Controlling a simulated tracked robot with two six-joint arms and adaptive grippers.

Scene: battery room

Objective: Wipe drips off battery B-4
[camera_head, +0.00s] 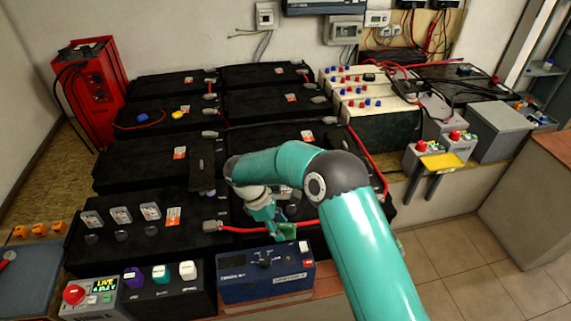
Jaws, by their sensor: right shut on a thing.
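Several large black batteries stand in two columns on the bench, such as one at the left (130,168) and one at the back right (265,74). Their labels are too small to read, so I cannot tell which is B-4. My right gripper (284,226) is low over the front of the right column, just behind a blue battery (262,288). It is shut on a small green thing (287,231), mostly hidden by the fingers. My arm covers part of the battery beneath. No drips can be made out. My left gripper is not in view.
A red cable (372,168) runs along the right column. A red charger (92,80) stands at the back left. White-topped batteries (372,125) and grey boxes (500,132) stand to the right. A control box with a red button (90,298) is at the front left.

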